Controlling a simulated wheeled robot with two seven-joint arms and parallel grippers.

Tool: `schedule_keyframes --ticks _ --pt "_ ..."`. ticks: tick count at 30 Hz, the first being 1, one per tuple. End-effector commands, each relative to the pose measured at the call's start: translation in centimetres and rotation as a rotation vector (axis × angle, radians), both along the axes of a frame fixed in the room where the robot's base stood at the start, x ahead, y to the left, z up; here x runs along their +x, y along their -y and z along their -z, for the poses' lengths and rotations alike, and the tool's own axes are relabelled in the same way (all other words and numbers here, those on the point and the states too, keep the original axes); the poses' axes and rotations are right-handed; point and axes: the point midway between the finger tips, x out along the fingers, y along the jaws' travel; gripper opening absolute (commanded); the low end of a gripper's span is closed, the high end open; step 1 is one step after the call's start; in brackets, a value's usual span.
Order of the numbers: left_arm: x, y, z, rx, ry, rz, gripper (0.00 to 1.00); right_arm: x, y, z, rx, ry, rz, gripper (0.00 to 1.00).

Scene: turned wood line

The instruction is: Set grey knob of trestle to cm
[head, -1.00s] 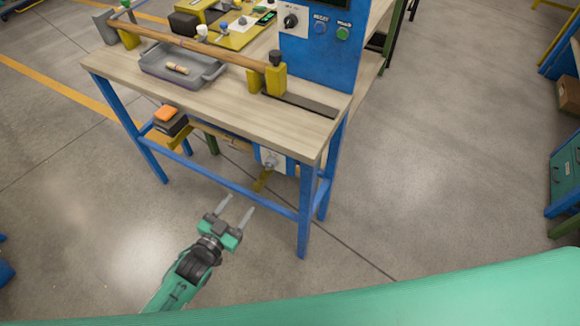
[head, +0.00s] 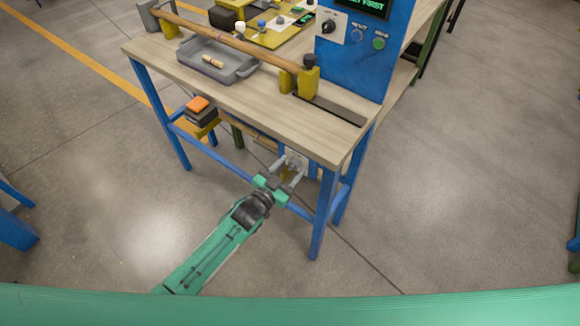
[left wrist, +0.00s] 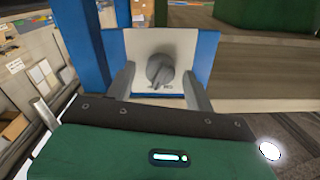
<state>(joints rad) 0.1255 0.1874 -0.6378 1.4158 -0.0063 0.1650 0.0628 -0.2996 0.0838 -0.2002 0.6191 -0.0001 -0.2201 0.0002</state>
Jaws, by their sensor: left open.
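The grey knob (left wrist: 160,71) sits on a white plate (left wrist: 130,47) with blue sides, under the workbench. A small mark beside the knob is too small to read, and I cannot tell which setting its pointer is at. My left gripper (left wrist: 158,86) is open, with one finger to each side of the knob in the left wrist view; I see no clear contact. In the head view the same gripper (head: 286,171) reaches in under the front edge of the bench, and its fingers partly hide the plate and knob. My right gripper is not in view.
The wooden bench top (head: 262,110) overhangs the knob, with a blue leg (head: 323,215) to its right and a blue rail (head: 225,160) to its left. On top are a grey tray (head: 240,72), a long wooden spindle and a blue control panel (head: 360,60). The floor in front is clear.

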Motion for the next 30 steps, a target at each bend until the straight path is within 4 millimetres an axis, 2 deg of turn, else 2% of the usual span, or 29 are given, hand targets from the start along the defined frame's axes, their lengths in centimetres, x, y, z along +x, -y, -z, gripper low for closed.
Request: schedule_keyframes --ticks 11,18,30 --pt "0.47 0.38 -0.01 0.000 0.000 0.000 0.54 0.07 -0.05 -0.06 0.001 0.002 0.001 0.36" --pt "0.46 0.36 -0.02 0.000 0.000 0.000 0.09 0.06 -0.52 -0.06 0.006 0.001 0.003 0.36" --pt "0.44 0.32 0.00 -0.062 -0.046 0.001 0.09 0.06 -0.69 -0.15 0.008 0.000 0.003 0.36"
